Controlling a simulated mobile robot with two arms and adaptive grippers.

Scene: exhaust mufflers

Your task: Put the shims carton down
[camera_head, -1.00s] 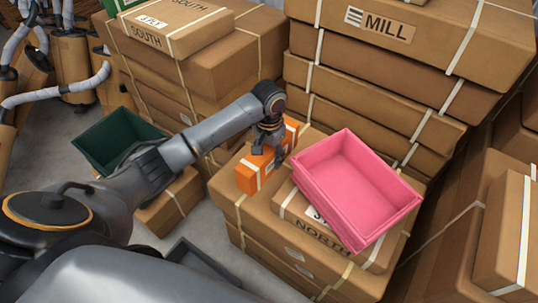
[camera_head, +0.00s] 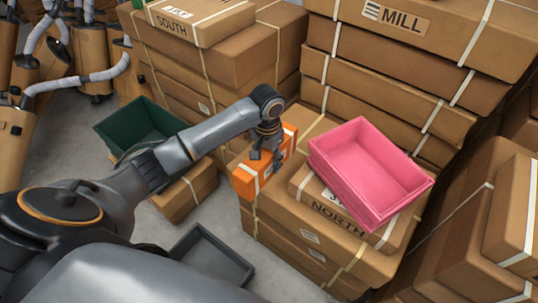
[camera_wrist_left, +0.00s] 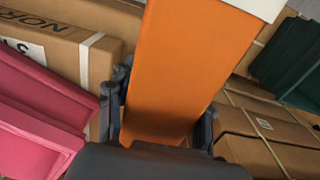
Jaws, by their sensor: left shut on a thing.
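The shims carton, taken to be the orange box with white bands (camera_head: 246,181), is in my left gripper (camera_head: 264,161) in the head view. It is at the left edge of the NORTH carton stack (camera_head: 300,238); I cannot tell whether it touches the stack's top. The wrist view shows its orange face (camera_wrist_left: 185,65) between the two fingers of my left gripper (camera_wrist_left: 163,120), which is shut on it. Its lettering is not readable. My right gripper is not in view.
A pink tray (camera_head: 325,172) sits on the NORTH carton, right of the orange box. Tall MILL cartons (camera_head: 400,60) stand behind, SOUTH cartons (camera_head: 225,55) at back left. A green bin (camera_head: 115,127) stands at left and a grey tray (camera_head: 180,250) on the floor.

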